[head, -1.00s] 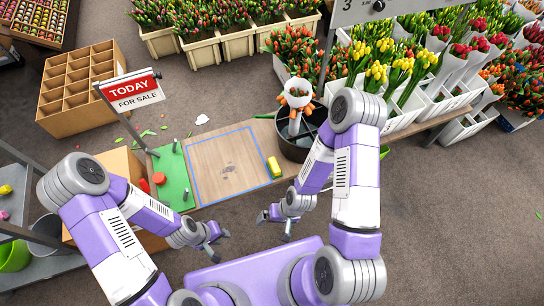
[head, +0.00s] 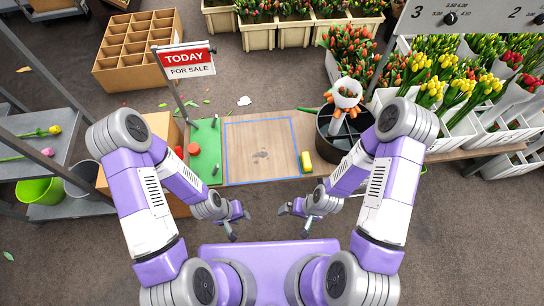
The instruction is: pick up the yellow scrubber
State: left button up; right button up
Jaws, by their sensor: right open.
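The yellow scrubber (head: 306,161) is a small yellow block with a green end. It lies at the right edge of the blue-outlined wooden area on the table, left of the dark round bin. My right gripper (head: 294,218) is open and empty, in front of the table's near edge and nearer to me than the scrubber, clear of it. My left gripper (head: 239,221) looks open and empty, also in front of the table, to the left of the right gripper.
The table (head: 262,137) has a bare wooden area beside a green mat (head: 207,155) with a red round item (head: 193,149). A dark bin (head: 336,142) holding a white-and-orange object stands right of the scrubber. A sale sign (head: 190,60) rises at the back left. Tulip crates fill the right.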

aim_at(306, 165)
jog(key=u, duration=2.6)
jog(key=k, duration=1.05)
jog(key=z, duration=1.35)
jog(key=i, duration=0.5)
jog(key=z, duration=0.05)
